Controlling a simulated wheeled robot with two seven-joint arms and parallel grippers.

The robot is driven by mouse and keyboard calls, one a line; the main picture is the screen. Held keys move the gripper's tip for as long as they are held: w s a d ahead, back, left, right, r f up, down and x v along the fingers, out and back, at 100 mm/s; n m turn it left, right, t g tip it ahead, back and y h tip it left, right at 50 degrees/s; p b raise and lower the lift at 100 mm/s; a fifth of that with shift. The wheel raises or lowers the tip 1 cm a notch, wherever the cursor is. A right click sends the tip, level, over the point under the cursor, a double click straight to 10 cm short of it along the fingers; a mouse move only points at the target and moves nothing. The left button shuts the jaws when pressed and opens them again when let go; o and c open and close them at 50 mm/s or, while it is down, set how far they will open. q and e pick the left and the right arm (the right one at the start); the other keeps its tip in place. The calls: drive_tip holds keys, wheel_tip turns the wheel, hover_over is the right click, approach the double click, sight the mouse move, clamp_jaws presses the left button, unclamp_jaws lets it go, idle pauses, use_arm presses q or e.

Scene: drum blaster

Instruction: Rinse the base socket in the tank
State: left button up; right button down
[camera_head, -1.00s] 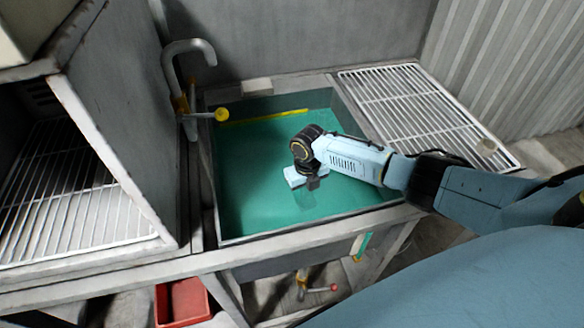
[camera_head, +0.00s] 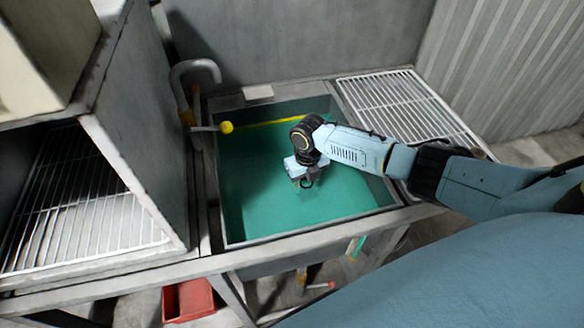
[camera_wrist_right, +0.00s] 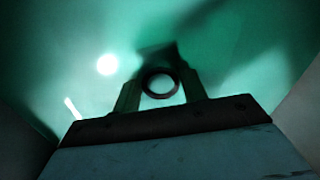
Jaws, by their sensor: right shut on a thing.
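The tank (camera_head: 300,237) is a grey metal basin with green liquid (camera_head: 255,205) in it. My right gripper (camera_head: 305,182) reaches in from the right, inside the tank's rim near the middle, low at the green liquid. In the right wrist view its two fingers (camera_wrist_right: 160,88) are shut on a dark ring-shaped piece, the base socket (camera_wrist_right: 160,97), with a pale opening in its middle. The socket is seen against green. In the head view it is small and hard to make out, and I cannot tell how deep it sits. My left gripper is not in view.
A curved tap (camera_head: 181,90) and a yellow knob (camera_head: 226,127) stand at the tank's left edge. A white wire rack (camera_head: 400,105) lies to the right. A grey cabinet (camera_head: 140,125) with a rack inside stands left. A red bin (camera_head: 188,300) is below.

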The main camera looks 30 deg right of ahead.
sight(305, 182)
wheel_tip(305, 182, up, 20)
drive_tip(key=p, duration=1.7)
